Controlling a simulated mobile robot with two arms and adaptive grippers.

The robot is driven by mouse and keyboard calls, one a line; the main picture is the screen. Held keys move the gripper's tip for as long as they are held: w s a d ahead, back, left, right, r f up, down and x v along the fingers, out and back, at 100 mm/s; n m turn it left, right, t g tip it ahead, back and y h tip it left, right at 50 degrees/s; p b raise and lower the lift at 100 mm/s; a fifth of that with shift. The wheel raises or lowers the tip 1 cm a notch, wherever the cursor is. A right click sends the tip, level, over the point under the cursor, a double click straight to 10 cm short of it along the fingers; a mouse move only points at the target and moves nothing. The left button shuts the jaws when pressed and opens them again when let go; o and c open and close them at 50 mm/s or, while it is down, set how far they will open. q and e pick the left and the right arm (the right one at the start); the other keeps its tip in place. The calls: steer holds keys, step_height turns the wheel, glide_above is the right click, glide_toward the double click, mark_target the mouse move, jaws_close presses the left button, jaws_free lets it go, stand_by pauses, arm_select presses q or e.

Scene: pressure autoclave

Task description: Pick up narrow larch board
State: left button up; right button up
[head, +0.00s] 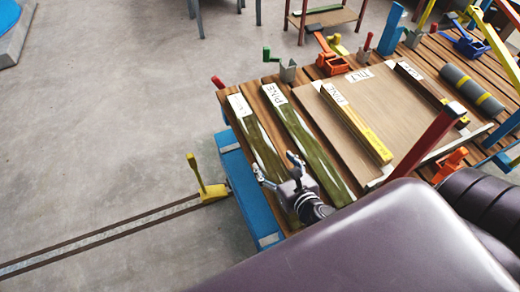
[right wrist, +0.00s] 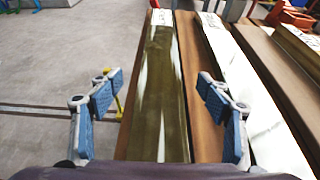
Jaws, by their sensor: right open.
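My right gripper (head: 275,167) is open over the near part of the leftmost board (head: 258,143) on the slatted table. This board is narrow, green-brown with pale streaks, and has a white label at its far end, too small to read. In the right wrist view the open fingers (right wrist: 160,82) stand on either side of this board (right wrist: 160,100), apart from it; their height above it is unclear. A similar streaked board (head: 305,143) lies to its right, its label apparently reading PINE. I cannot tell from the labels which board is larch. My left gripper is not in view.
A wide brown panel (head: 385,105) carries a yellow-edged strip (head: 358,125) and a dark strip (head: 430,93). A grey roll (head: 470,88) lies farther right. Coloured clamps, such as the orange one (head: 330,62), line the table's far edge. Floor at left is open, with a rail (head: 110,232).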

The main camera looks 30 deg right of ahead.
mark_target(263, 148)
steer(key=shift+x, duration=1.15)
steer(key=x, duration=0.5)
steer(key=shift+f, duration=0.25)
steer(key=c, duration=1.8)
steer(key=shift+r, duration=0.15)
steer(key=shift+r, duration=0.1)
